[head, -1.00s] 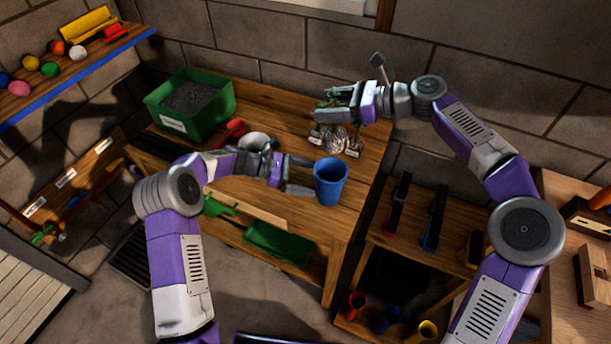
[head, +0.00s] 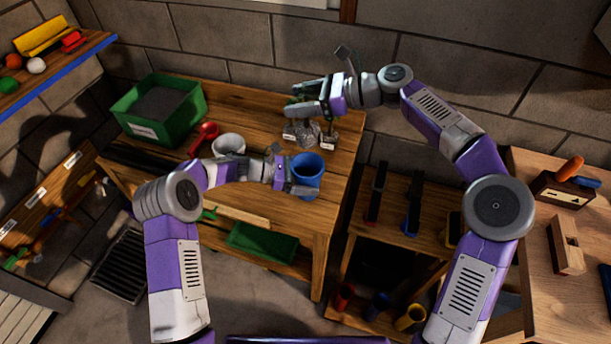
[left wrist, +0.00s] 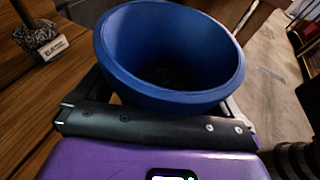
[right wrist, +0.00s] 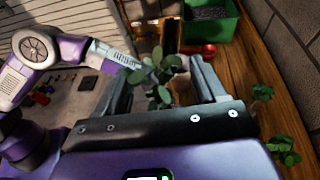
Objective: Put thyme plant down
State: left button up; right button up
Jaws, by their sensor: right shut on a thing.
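My right gripper (head: 305,98) is at the back right of the wooden bench (head: 262,180). In the right wrist view it is shut on a small leafy green plant (right wrist: 158,78), which I take as the thyme plant. Its lower part is hidden there. Below this gripper in the head view are small grey root clumps (head: 307,134) with white labels; I cannot tell whether the held one touches the bench. My left gripper (head: 290,178) is open, with its fingers on either side of a blue pot (head: 309,168) near the bench's front edge. The pot also shows in the left wrist view (left wrist: 165,50).
Two other green sprigs (right wrist: 262,92) stand right of the right gripper in its wrist view. A green soil bin (head: 140,130), a red scoop (head: 205,133) and a white bowl (head: 229,144) are on the bench. A lower shelf unit (head: 395,215) stands to the right.

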aim_at(303, 145)
pick_arm(q)
jog(key=c, duration=0.7)
pick_arm(e)
jog(key=f+t, duration=0.1)
jog(key=f, duration=0.4)
jog(key=f+m+t, duration=0.1)
jog(key=f, duration=0.4)
jog(key=shift+d+f+m, duration=0.2)
jog(key=shift+f+m, duration=0.1)
jog(key=shift+f, duration=2.15)
jog(key=shift+f, duration=0.15)
jog(key=o, duration=1.6)
jog(key=shift+c, duration=0.2)
